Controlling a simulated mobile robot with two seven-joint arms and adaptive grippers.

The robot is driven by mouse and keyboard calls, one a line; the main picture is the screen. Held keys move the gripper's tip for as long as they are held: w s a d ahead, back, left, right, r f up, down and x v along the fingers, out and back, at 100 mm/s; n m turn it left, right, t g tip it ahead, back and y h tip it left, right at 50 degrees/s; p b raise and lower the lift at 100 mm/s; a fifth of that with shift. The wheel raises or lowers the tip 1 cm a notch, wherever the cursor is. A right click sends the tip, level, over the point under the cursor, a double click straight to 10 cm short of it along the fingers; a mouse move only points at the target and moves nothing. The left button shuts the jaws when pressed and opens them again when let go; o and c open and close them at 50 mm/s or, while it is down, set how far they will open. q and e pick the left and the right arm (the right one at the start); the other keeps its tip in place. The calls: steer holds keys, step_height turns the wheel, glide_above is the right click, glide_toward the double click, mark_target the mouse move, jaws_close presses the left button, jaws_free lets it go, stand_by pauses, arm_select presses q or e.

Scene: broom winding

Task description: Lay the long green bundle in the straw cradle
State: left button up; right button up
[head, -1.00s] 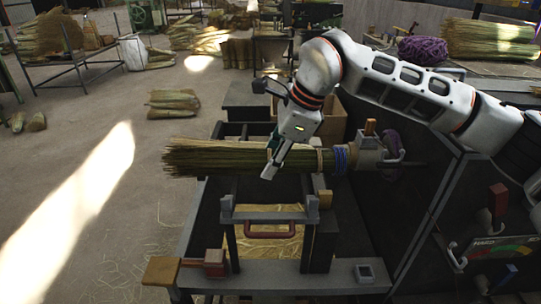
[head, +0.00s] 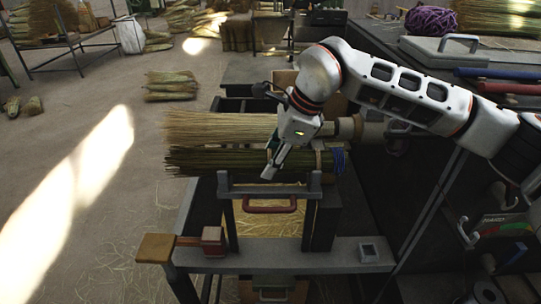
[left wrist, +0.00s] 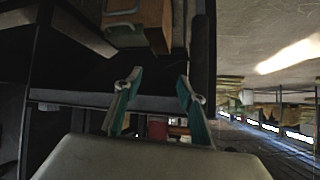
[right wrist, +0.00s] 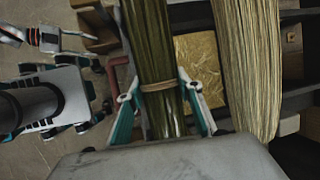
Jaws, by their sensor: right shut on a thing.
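The long green bundle (head: 215,163) lies level across the front of the bench frame in the head view, brush end to the left and a blue band at its right end. My right gripper (head: 272,166) is shut around it right of its middle. In the right wrist view the green bundle (right wrist: 150,45) passes between the teal-lined fingers (right wrist: 160,100), beside a tan tie. A pale straw bundle (head: 205,127) lies parallel just behind it. I cannot tell for sure which part is the straw cradle. My left gripper (left wrist: 157,85) is open and empty in the left wrist view.
A grey frame with a red handle (head: 268,210) stands in front of the green bundle, with a golden sheet (head: 275,228) below. A red-and-wood block (head: 213,238) sits on the front rail. A purple coil (head: 432,20) rests at the back right. Floor at left is largely clear.

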stand_by(0.4)
steer(key=o, duration=1.2)
steer(key=shift+r, duration=0.1)
steer(key=v, duration=1.2)
steer(key=shift+s, duration=0.1)
